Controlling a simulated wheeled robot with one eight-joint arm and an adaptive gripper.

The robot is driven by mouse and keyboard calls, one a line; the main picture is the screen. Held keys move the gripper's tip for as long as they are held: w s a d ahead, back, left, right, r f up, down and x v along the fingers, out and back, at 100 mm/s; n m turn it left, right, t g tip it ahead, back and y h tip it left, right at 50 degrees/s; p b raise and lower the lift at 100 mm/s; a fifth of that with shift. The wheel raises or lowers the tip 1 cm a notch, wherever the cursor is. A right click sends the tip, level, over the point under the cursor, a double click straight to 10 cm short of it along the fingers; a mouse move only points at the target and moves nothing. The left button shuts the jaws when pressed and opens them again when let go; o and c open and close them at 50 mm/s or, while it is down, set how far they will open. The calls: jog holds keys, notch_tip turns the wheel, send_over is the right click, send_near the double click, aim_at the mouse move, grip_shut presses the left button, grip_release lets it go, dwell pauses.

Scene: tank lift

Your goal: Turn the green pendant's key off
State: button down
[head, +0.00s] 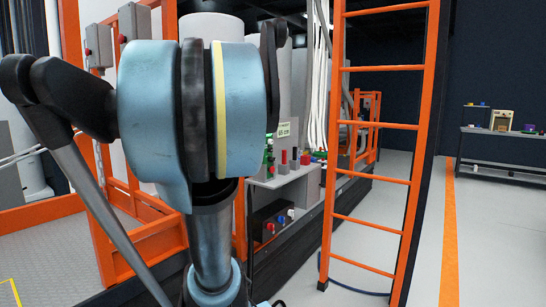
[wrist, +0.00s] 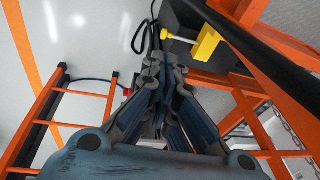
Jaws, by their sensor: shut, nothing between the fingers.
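I cannot make out a green pendant or its key with certainty. In the head view, small green parts (head: 268,156) show beside a box with a green and white label (head: 284,130), just right of my arm. My arm's large blue joint hides much of the middle of that view, and my gripper does not show there. In the wrist view, my gripper (wrist: 165,70) is shut and empty. Beyond its fingertips a yellow handle (wrist: 206,42) with a white rod stands at a dark grey box (wrist: 190,20), apart from the fingers.
An orange ladder (head: 375,125) stands right of my arm. Grey boxes with red buttons (head: 98,45) hang on orange posts at left. A work table (head: 495,139) stands far right. The right floor is clear.

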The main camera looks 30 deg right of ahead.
jog(key=w+d+r+m+h, duration=0.1)
jog(key=w+d+r+m, duration=0.2)
jog(key=d+r+m, duration=0.45)
jog(key=w+d+r+m+g, duration=0.1)
jog(key=w+d+r+m, duration=0.3)
jog(key=d, duration=0.7)
jog(key=w+d+r+m+h, duration=0.1)
jog(key=w+d+r+m, duration=0.1)
jog(key=d+r+m, duration=0.6)
jog(key=x, duration=1.4)
jog(key=shift+d+f+n, duration=0.15)
jog(key=shift+d+n, duration=0.2)
jog(key=shift+n, duration=0.1)
